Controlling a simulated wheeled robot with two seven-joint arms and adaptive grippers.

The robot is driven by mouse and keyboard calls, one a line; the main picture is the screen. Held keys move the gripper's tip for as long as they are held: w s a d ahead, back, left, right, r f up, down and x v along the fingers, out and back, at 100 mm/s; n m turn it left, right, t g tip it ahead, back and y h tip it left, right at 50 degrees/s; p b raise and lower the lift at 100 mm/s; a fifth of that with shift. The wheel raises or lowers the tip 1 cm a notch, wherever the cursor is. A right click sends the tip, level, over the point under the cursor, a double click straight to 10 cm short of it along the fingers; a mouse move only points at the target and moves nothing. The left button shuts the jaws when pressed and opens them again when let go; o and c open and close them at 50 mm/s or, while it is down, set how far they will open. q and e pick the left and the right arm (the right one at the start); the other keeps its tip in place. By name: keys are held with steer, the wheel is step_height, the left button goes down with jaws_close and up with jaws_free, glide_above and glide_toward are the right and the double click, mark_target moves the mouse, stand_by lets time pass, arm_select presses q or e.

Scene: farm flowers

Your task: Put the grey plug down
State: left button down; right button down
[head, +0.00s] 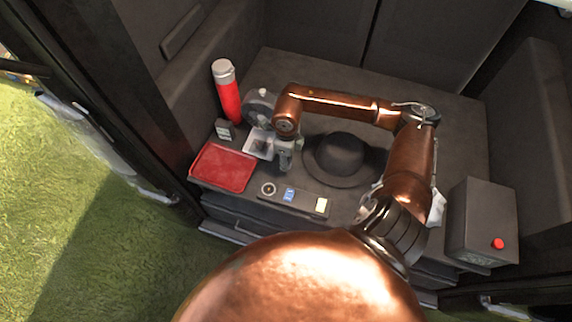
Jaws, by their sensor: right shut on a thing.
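My right arm reaches over the dark bench, and its gripper (286,160) points down just right of a small white tray (250,151). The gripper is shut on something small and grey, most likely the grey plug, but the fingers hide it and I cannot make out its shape. I cannot tell whether it touches the bench surface. My left gripper is not in view.
A red tray (223,168) lies at the left edge, with a red flask (228,95) behind it. A black hat (345,155) lies right of the gripper. A strip of small items (305,203) lies in front. A grey box with a red button (482,215) stands at the right.

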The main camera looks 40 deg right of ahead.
step_height(320, 180, down, 4)
steer(key=shift+w+d+r+b, duration=0.1)
steer(key=shift+w+r+b, duration=0.05)
steer(key=shift+r+b, duration=0.15)
steer(key=shift+f+b, duration=0.4)
steer(key=shift+f, duration=0.25)
steer(key=c, duration=1.6)
jaws_free()
steer(key=shift+r, duration=0.1)
steer(key=shift+r+p, duration=0.3)
step_height(320, 180, up, 12)
steer(key=shift+r+p, duration=0.25)
steer(key=shift+p, duration=0.85)
